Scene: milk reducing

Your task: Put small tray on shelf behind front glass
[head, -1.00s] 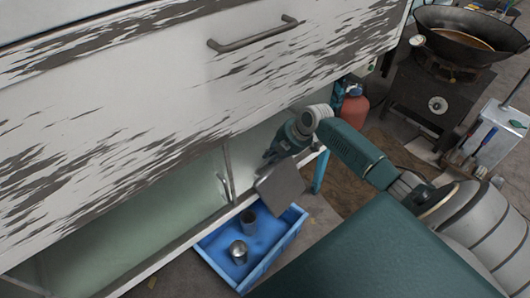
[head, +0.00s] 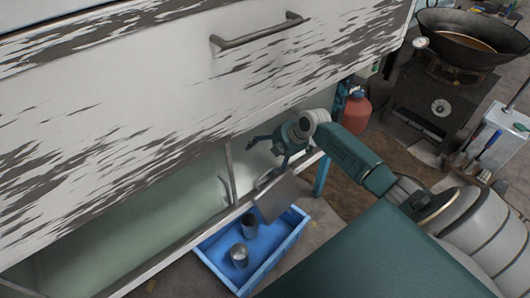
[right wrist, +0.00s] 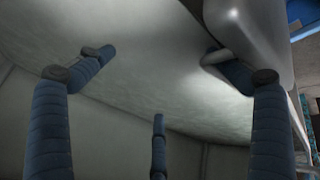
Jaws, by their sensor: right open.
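The small tray (head: 275,198) is a flat grey plate in the head view, tilted across the white front edge of the low shelf, partly over the blue bin. My right gripper (head: 266,160) is open just above and behind it, inside the shelf opening. I cannot tell whether a finger touches the tray. In the right wrist view, my right gripper (right wrist: 158,75) has its fingers spread with nothing between them. A smooth grey rounded edge at upper right there may be the tray. The front glass (head: 130,225) is the pale greenish pane left of the upright handle. My left gripper is not in view.
A blue bin (head: 292,236) with two metal cups (head: 239,255) stands on the floor below the shelf edge. A white cabinet (head: 150,100) with a grey handle overhangs the opening. A red bottle (head: 356,112) and a stove with a wok (head: 462,35) are at right.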

